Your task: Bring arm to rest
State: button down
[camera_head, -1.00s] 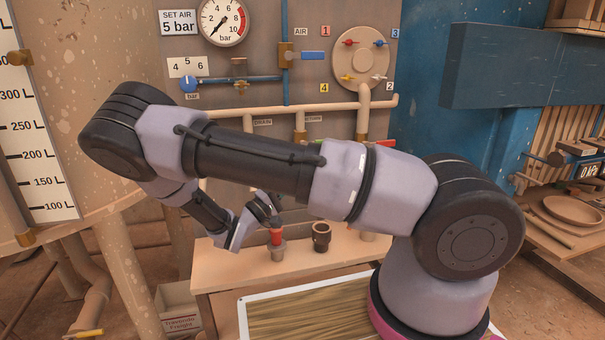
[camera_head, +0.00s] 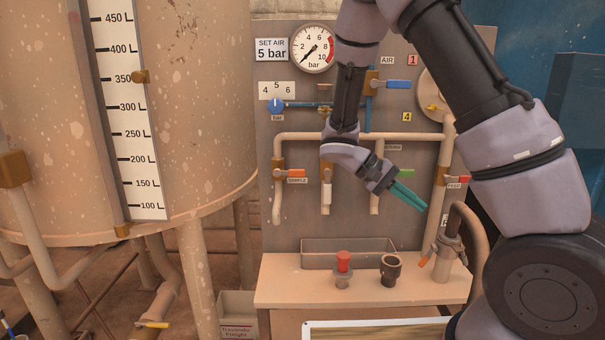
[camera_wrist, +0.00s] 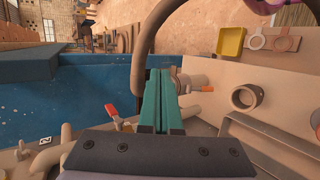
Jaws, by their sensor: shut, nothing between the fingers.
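My gripper (camera_head: 409,196) has teal fingers and is in the air in front of the grey valve panel (camera_head: 290,222), above the wooden bench (camera_head: 290,281). It points down to the right in the head view. In the wrist view the two teal fingers of my gripper (camera_wrist: 160,98) lie side by side, shut, with nothing between them. My arm rises from the lower right and bends over at the top of the head view, where part of it is out of frame.
A red-topped fitting (camera_head: 344,265) and a dark cup (camera_head: 390,270) stand on the bench. A curved hose pipe (camera_head: 470,222) rises at the bench's right, near my arm. A tank (camera_head: 200,130) with a level scale stands left. A pressure gauge (camera_head: 313,48) is on the panel.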

jog(key=s+r+t+y, duration=0.3)
jog(key=r+y, duration=0.1)
jog(key=r, duration=0.3)
jog(key=s+a+r+m+t+y, duration=0.1)
jog(key=s+r+t+y, duration=0.3)
jog(key=r, duration=0.4)
jog(key=s+a+r+m+t+y, duration=0.1)
jog(key=s+r+t+y, duration=0.2)
jog(key=r+y, duration=0.2)
notch_tip(320, 180, up, 3)
jog(key=shift+s+a+f, duration=0.1)
jog(key=shift+s+a, duration=0.05)
jog(key=shift+s, duration=0.2)
